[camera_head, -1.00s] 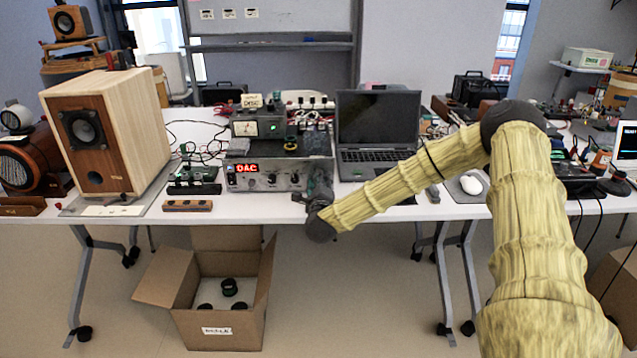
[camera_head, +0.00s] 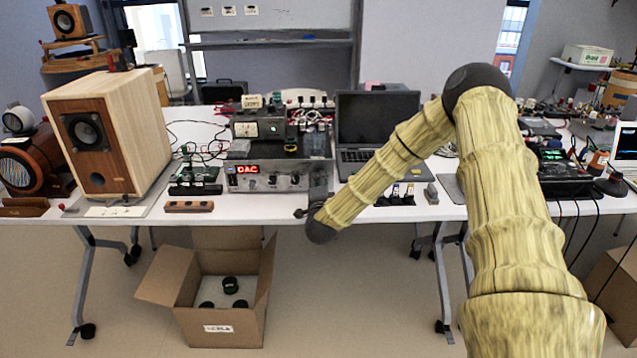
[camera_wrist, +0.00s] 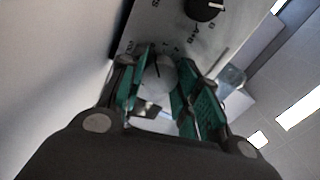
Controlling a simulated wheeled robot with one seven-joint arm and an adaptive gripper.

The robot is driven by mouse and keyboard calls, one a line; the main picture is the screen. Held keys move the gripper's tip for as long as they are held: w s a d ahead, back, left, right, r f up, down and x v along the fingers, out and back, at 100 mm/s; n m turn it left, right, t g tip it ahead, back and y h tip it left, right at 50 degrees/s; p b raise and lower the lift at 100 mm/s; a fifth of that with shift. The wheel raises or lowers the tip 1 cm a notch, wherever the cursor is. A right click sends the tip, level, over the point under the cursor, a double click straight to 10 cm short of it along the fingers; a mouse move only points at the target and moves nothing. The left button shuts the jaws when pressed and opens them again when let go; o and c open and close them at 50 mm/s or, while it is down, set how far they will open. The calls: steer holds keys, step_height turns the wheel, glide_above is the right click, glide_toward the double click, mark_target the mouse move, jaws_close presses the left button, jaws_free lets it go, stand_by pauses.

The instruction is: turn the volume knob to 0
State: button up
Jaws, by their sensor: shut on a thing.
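A silver round knob (camera_wrist: 161,74) with a dark pointer line sits on a pale panel with printed marks in the wrist view. My gripper (camera_wrist: 159,80) has its teal fingers on either side of this knob, shut on it. The knob appears to be the volume knob, but its label is not readable. In the head view, the silver amplifier (camera_head: 262,178) has a lit red display reading DAC and several knobs. My arm reaches its right front side, where my wrist hides part of the front.
A black knob (camera_wrist: 203,9) is near the gripped one. A wooden speaker (camera_head: 130,130) stands left, a laptop (camera_head: 377,120) behind my arm. A small wooden block (camera_head: 189,206) lies at the table edge. An open carton (camera_head: 222,325) is on the floor.

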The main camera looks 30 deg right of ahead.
steer(key=shift+a+n, duration=0.1)
steer(key=shift+n, duration=0.4)
steer(key=o, duration=1)
steer(key=shift+f, duration=0.1)
steer(key=v, duration=1.2)
